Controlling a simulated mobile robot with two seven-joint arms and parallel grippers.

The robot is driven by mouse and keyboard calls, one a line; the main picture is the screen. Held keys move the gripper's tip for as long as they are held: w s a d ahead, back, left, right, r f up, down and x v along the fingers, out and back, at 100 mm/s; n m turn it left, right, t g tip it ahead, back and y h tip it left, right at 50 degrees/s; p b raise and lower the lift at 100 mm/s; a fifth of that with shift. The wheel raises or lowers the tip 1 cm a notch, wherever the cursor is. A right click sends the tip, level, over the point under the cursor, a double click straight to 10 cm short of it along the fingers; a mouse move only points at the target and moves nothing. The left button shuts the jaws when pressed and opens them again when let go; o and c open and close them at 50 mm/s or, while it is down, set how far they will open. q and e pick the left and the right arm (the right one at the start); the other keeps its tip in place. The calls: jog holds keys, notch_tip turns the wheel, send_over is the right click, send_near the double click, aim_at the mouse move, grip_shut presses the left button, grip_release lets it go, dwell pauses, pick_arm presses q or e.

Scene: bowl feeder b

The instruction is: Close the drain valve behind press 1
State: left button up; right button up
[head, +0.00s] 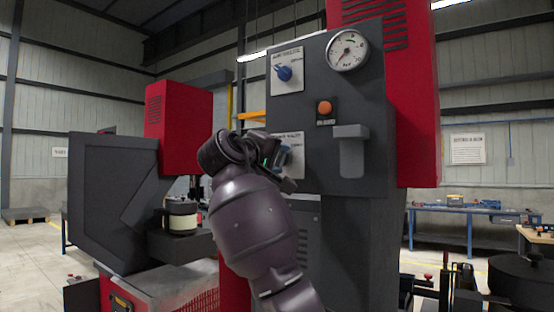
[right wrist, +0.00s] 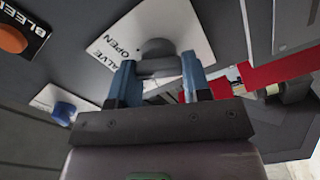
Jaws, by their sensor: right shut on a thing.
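A white plate (right wrist: 185,22) on the grey press panel reads "VALVE" and "OPEN" in the right wrist view. A grey valve handle (right wrist: 158,67) with a round hub stands out from it. My right gripper (right wrist: 157,72) is shut on this handle, with one blue finger at each side. In the head view my right gripper (head: 283,160) is at the lower plate (head: 290,138), and my arm and hand hide the handle and most of the plate. The handle's exact angle is hard to tell. My left gripper is not in view.
Above the lower plate is another plate with a blue knob (head: 284,73). An orange button (head: 324,108), a gauge (head: 348,50) and a grey protruding bracket (head: 351,150) are on the same panel. A red and grey machine (head: 115,190) stands left; a blue workbench (head: 470,214) stands back right.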

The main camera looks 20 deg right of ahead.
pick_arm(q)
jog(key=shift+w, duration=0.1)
pick_arm(e)
jog(key=shift+f+n, duration=0.15)
jog(key=shift+n, duration=3.25)
jog(key=shift+f+n, duration=0.15)
jog(key=shift+n, duration=3.25)
jog(key=o, duration=0.9)
jog(key=shift+o, duration=0.2)
pick_arm(q)
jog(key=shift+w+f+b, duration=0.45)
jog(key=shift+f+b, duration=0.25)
jog(key=shift+b, duration=0.75)
pick_arm(e)
jog(key=v, duration=1.1)
jog(key=shift+d, duration=0.1)
